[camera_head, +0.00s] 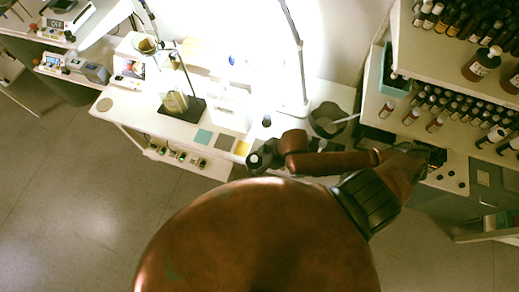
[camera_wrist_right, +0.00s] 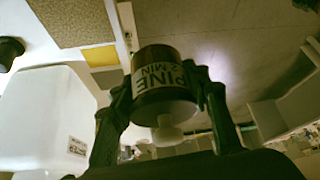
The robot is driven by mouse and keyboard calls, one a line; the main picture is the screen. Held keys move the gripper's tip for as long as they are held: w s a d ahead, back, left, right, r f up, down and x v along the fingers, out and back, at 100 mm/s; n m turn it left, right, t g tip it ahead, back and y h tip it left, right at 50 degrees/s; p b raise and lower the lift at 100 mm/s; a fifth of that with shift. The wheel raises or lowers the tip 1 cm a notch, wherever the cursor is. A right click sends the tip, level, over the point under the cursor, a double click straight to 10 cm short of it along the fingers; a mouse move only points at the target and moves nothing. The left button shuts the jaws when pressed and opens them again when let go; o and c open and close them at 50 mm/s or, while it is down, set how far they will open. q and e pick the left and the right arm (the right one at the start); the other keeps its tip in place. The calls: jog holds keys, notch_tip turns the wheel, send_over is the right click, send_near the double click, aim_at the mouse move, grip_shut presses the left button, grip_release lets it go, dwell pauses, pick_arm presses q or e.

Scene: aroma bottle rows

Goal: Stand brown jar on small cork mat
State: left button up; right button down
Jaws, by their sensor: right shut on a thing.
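The brown jar (camera_wrist_right: 163,88) has a pale label reading "PINE" and a white stopper. My right gripper (camera_wrist_right: 165,100) is shut on it, one finger on each side. In the head view my right gripper (camera_head: 262,157) is at the front edge of the white table, just right of the yellow square (camera_head: 242,148); the jar is hard to make out there. A brown speckled square, which looks like the cork mat (camera_head: 223,142), lies bare between the yellow and teal squares. It also shows at the upper left of the right wrist view (camera_wrist_right: 75,22).
A teal square (camera_head: 203,137) lies left of the brown one. A stand with a flask (camera_head: 175,102) is behind them. A dark grey bin (camera_head: 327,119) stands right of the squares. Shelves (camera_head: 455,50) with many brown bottles fill the right side.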

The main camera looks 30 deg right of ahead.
aim_at(255, 150)
jog(key=w+d+f+b, duration=0.2)
jog(key=w+b, duration=0.1)
jog(key=w+d+f+b, duration=0.5)
jog(key=w+f+b, duration=0.1)
jog(key=b, duration=0.1)
jog(key=shift+d, duration=0.25)
jog(key=shift+w+d+f, duration=0.3)
jog(key=shift+w+f, duration=0.2)
jog(key=shift+f, duration=0.1)
jog(key=f, duration=0.2)
jog(key=f+b, duration=0.1)
jog(key=shift+w+d+f+b, duration=0.15)
jog(key=shift+d+f+b, duration=0.05)
jog(key=shift+f+b, duration=0.15)
pick_arm(q)
jog(key=s+f, duration=0.3)
jog(key=f, duration=0.9)
jog(key=shift+f+g, duration=0.2)
jog(key=shift+g, duration=0.1)
pick_arm(e)
jog(key=shift+r, duration=0.1)
jog(key=c, duration=1.1)
grip_release()
